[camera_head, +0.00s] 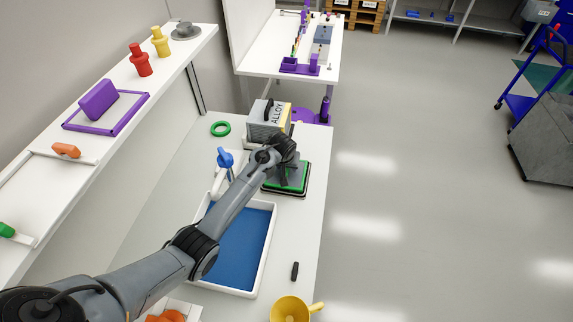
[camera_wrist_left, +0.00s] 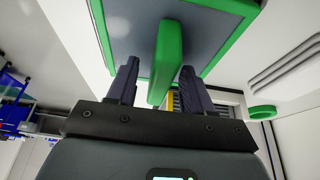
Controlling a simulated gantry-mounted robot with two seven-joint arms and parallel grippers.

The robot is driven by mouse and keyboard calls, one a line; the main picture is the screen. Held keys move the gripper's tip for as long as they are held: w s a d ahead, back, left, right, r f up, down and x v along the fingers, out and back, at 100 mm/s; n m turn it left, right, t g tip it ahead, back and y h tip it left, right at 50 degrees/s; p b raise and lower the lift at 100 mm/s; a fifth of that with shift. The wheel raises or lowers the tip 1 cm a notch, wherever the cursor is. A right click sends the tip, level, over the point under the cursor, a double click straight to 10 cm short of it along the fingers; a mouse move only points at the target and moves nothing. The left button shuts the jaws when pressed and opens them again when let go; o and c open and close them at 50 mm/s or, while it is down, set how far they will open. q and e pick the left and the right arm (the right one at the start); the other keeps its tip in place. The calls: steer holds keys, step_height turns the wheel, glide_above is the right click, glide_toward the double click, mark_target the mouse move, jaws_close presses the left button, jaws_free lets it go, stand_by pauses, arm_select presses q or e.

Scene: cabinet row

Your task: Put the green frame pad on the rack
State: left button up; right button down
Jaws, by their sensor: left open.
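The green frame pad (camera_head: 298,187) lies on the worktop under my left gripper, a dark square plate with a green rim. In the left wrist view, the pad (camera_wrist_left: 208,25) shows its grey face and a green handle bar (camera_wrist_left: 165,60). My left gripper (camera_wrist_left: 158,85) is open, with its two fingers on either side of the bar. A gap shows on the bar's left; contact on the right cannot be told. In the head view my wrist (camera_head: 280,155) hides part of the pad. The white shelf (camera_head: 110,132) at upper left may be the rack. My right gripper is not in view.
A grey ALLOY box (camera_head: 268,118) stands just behind the pad. A green ring (camera_head: 220,128), a blue-topped object (camera_head: 225,158) and a blue-lined tray (camera_head: 243,291) lie nearby. A yellow mug (camera_head: 290,309) is in front. The shelf carries a purple frame (camera_head: 128,122) and colored pieces.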

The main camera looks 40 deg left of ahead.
arm_select(q)
steer(key=shift+r, duration=0.15)
steer(key=p+v, duration=0.2)
steer(key=v, duration=0.9)
steer(key=shift+s+r+p, duration=0.15)
steer(key=shift+r+p, duration=0.15)
steer(key=shift+r, duration=0.25)
